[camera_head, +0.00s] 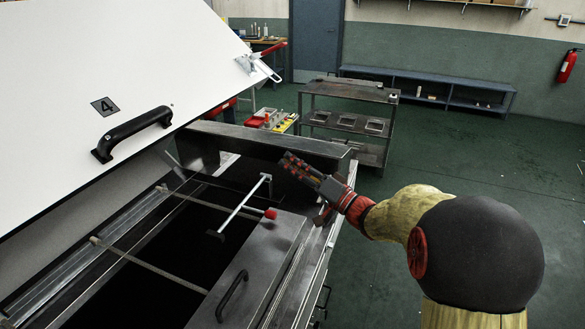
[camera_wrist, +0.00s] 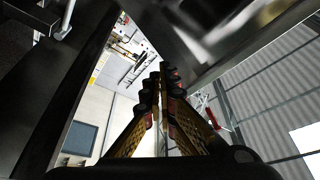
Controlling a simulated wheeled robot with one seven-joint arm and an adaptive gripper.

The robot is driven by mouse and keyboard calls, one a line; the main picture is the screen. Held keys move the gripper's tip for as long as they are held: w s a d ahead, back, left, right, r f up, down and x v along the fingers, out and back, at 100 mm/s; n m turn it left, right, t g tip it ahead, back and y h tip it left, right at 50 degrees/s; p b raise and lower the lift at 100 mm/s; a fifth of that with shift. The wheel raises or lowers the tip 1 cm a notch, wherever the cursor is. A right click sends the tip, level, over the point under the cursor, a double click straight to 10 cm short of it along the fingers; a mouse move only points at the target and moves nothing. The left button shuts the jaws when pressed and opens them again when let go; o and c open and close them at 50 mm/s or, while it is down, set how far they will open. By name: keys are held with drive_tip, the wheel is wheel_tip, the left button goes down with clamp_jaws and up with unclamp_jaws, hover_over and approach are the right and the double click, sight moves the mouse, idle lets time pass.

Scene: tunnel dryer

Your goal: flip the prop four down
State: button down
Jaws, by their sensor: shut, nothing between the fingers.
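A raised white lid panel bears the number 4 plate (camera_head: 105,105) and a black handle (camera_head: 132,133). Below it, over the dark open bay, a thin metal rod with a red knob (camera_head: 270,213) runs up to the left, and a pale metal bar (camera_head: 243,205) crosses near it. I cannot tell for certain which of these is prop four. My gripper (camera_head: 288,163) is to the right of the bar, above the bay's right rim, apart from the red knob. Its fingers point up and left. In the wrist view the fingers (camera_wrist: 165,75) are together and empty.
A steel cover with a black handle (camera_head: 232,296) lies right of the bay. A bracket with a red tip (camera_head: 258,68) sits at the lid's edge. A steel beam (camera_head: 265,143) stands behind my gripper. A steel cart (camera_head: 350,115) is farther back; the green floor at right is clear.

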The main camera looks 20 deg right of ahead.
drive_tip(key=s+a+f+n+y+b, duration=0.1)
drive_tip(key=f+n, duration=0.1)
drive_tip(key=f, duration=0.1)
drive_tip(key=s+a+f+n+y+b, duration=0.1)
drive_tip(key=s+a+f+n, duration=0.1)
drive_tip(key=f+n, duration=0.1)
drive_tip(key=s+a+f+n+g+y+b, duration=0.1)
drive_tip(key=f+n, duration=0.2)
drive_tip(key=f, duration=0.1)
drive_tip(key=shift+s+a+y, duration=0.4)
drive_tip(key=shift+s+a+f, duration=0.15)
drive_tip(key=shift+f, duration=1.05)
drive_tip(key=v, duration=1.2)
